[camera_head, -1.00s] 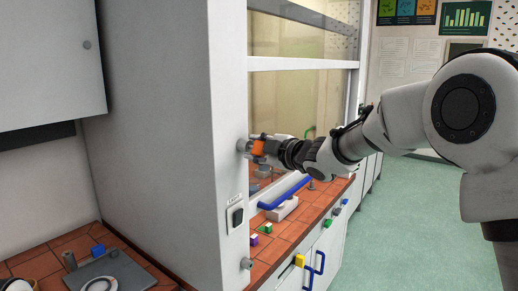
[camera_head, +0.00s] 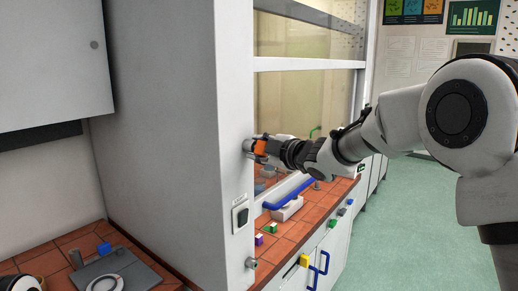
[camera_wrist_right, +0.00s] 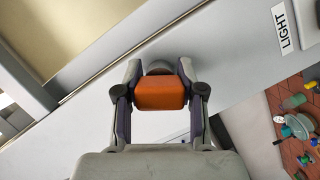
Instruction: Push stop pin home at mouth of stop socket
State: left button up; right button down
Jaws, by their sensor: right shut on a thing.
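The stop pin (camera_head: 260,146) has an orange block-shaped grip, which also shows in the right wrist view (camera_wrist_right: 160,93). My right gripper (camera_head: 266,147) is shut on this grip, with one finger on each side. The stop socket (camera_head: 248,145) is a grey round boss on the front post of the fume hood. It shows just beyond the orange grip in the right wrist view (camera_wrist_right: 159,67). The pin's grip is close up against the socket, and its shank is hidden. I cannot tell how deep the pin sits. My left gripper is not in view.
A light switch (camera_head: 240,215) and a grey knob (camera_head: 251,263) are lower on the post. The blue sash handle (camera_head: 289,192) and small coloured blocks (camera_head: 271,228) are below my right arm. A grey plate (camera_head: 150,276) lies on the left bench. The floor at right is clear.

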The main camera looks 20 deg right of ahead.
jog(key=shift+w+a, duration=0.15)
jog(key=shift+w, duration=0.05)
dwell(0.5)
jog(key=c, duration=0.6)
grip_release()
jog(key=v, duration=1.2)
jog(key=shift+f, duration=0.1)
